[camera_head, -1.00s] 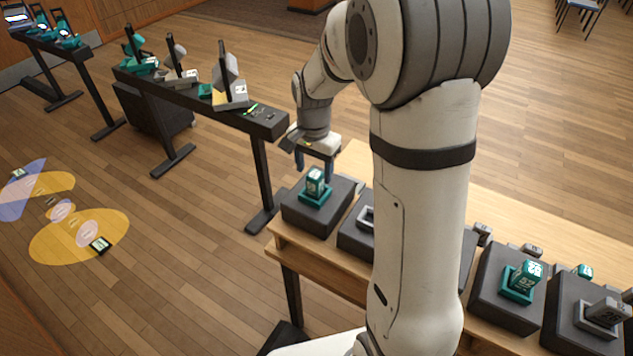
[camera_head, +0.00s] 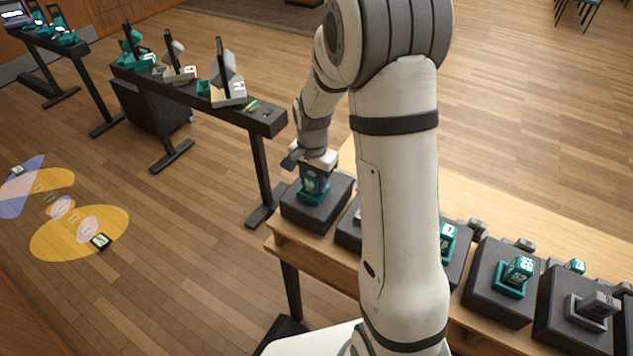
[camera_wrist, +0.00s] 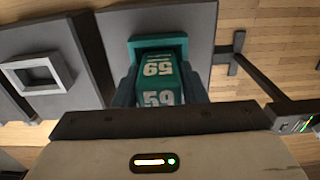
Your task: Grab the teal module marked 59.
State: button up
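The teal module marked 59 (camera_wrist: 158,84) stands in a teal frame (camera_wrist: 160,42) on a dark block (camera_head: 300,215) at the left end of the wooden table. My gripper (camera_head: 314,183) is down over this module, with one finger on each side of it in the wrist view. I see no clear gap between the fingers and the module, but I cannot tell whether they press on it. The gripper partly hides the module in the head view.
An empty grey frame (camera_wrist: 38,73) sits on the neighbouring block. Farther right on the table are a teal module marked 52 (camera_head: 519,270), another teal module (camera_head: 447,237) and a grey module (camera_head: 599,305). A dark narrow stand (camera_head: 265,120) with consoles is behind to the left.

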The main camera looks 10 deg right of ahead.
jog(key=c, duration=0.6)
jog(key=shift+r, duration=0.1)
